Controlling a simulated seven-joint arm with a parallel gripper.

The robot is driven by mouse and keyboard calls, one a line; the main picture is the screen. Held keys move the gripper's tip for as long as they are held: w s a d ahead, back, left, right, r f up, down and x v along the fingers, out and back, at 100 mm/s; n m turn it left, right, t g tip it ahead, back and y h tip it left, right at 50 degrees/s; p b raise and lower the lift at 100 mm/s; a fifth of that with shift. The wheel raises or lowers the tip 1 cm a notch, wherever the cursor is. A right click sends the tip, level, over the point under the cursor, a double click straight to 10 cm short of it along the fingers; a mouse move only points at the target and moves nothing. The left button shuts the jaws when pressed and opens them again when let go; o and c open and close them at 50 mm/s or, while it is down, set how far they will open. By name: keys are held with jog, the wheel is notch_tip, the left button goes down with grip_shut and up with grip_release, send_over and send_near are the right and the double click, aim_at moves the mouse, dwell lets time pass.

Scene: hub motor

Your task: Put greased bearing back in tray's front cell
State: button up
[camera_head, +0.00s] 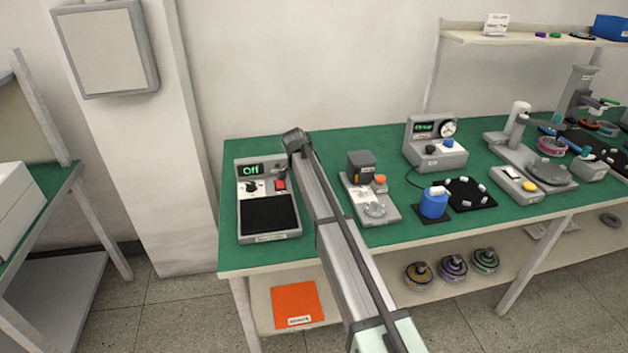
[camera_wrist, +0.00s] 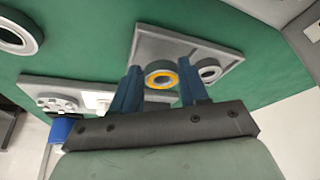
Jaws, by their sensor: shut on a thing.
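In the wrist view my gripper (camera_wrist: 159,84) has two blue fingers, with a bearing (camera_wrist: 147,79) between them. The bearing is a ring with a yellow band, and the fingers are shut on it. Just behind it is a grey tray (camera_wrist: 170,47) on the green surface. A second, grey ring (camera_wrist: 208,74) sits at the tray's right part. I cannot tell whether the held bearing touches the tray. In the head view my arm reaches up over the bench; its fingers, the bearing and the tray cannot be made out there.
The green bench (camera_head: 318,240) carries a device reading "Off" (camera_head: 268,200) left of my arm, and a blue cylinder (camera_head: 433,204) and a gauge box (camera_head: 436,143) to the right. In the wrist view a large ring (camera_wrist: 36,38) lies at left and a grey plate (camera_wrist: 82,83) lower left.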

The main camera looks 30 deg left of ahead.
jog(key=shift+f, duration=0.35)
dwell(0.3)
jog(key=shift+f, duration=0.25)
jog(key=shift+f, duration=0.3)
dwell(0.5)
jog(key=o, duration=1.1)
jog(key=shift+o, duration=0.7)
jog(key=shift+a, duration=0.1)
jog(key=shift+a+f, duration=0.1)
jog(key=shift+s, duration=0.1)
